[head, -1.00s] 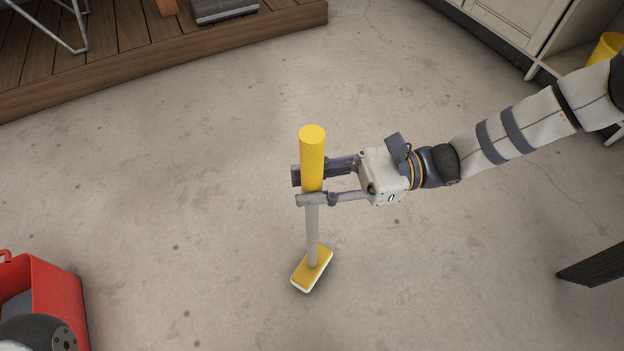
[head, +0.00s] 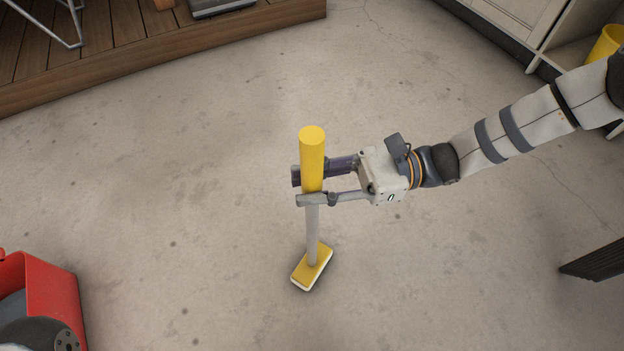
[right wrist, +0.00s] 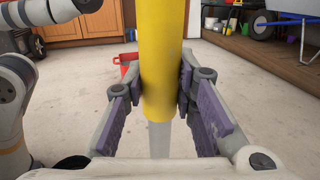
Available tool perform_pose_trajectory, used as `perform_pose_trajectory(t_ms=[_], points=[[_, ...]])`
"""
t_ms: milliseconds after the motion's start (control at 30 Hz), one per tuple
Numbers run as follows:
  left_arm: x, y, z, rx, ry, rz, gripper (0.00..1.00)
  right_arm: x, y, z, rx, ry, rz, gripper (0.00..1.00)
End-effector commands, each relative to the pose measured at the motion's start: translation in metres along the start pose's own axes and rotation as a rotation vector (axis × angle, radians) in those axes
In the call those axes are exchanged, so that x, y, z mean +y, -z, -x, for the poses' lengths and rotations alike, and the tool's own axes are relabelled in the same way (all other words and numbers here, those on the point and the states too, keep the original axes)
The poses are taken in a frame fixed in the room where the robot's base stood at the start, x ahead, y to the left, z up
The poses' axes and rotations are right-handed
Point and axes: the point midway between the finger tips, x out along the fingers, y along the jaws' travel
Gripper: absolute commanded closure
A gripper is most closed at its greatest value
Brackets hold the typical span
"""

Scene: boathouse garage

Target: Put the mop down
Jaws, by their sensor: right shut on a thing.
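The mop (head: 312,160) stands nearly upright, with a yellow grip on top, a pale grey shaft and a flat yellow and white head at the bottom. The mop head is over the concrete floor; I cannot tell whether it touches it. My right gripper (head: 304,187) comes in from the right and is shut on the lower part of the yellow grip. In the right wrist view the yellow grip of the mop (right wrist: 164,60) passes between the purple finger pads (right wrist: 163,90). My left gripper is not in view.
A red container (head: 58,295) stands at the lower left. A raised wooden deck (head: 150,45) is at the upper left. A pale cabinet (head: 515,30) and a yellow container (head: 606,43) are at the upper right. The concrete floor around the mop is clear.

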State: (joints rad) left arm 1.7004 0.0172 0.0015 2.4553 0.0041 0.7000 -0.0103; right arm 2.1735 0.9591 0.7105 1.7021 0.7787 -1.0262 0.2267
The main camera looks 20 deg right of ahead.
Motion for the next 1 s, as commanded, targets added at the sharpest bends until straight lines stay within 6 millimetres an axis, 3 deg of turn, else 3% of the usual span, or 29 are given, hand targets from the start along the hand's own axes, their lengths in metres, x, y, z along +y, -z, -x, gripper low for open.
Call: perform_pose_trajectory(t_ms=[33, 67, 133, 167, 433, 533, 800, 1000], points=[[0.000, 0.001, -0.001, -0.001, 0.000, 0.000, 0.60, 0.000, 0.000, 0.000, -0.002, 0.000, 0.000, 1.00], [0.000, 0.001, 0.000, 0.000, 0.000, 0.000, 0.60, 0.000, 0.000, 0.000, -0.002, 0.000, 0.001, 0.71], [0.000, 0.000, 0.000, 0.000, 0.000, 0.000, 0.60, 0.000, 0.000, 0.000, -0.002, 0.000, 0.001, 0.55], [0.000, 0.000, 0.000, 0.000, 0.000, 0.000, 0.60, 0.000, 0.000, 0.000, -0.002, 0.000, 0.001, 0.52], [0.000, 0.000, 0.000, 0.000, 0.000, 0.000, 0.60, 0.000, 0.001, 0.001, 0.002, 0.000, 0.000, 0.52], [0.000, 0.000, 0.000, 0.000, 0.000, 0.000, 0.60, -0.001, 0.001, 0.010, 0.002, 0.004, 0.001, 0.52], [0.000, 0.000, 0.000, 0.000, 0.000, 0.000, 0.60, -0.001, 0.001, 0.081, 0.002, 0.005, 0.002, 0.52], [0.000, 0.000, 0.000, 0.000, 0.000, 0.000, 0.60, 0.000, 0.001, 0.115, 0.000, 0.001, 0.001, 0.52]])
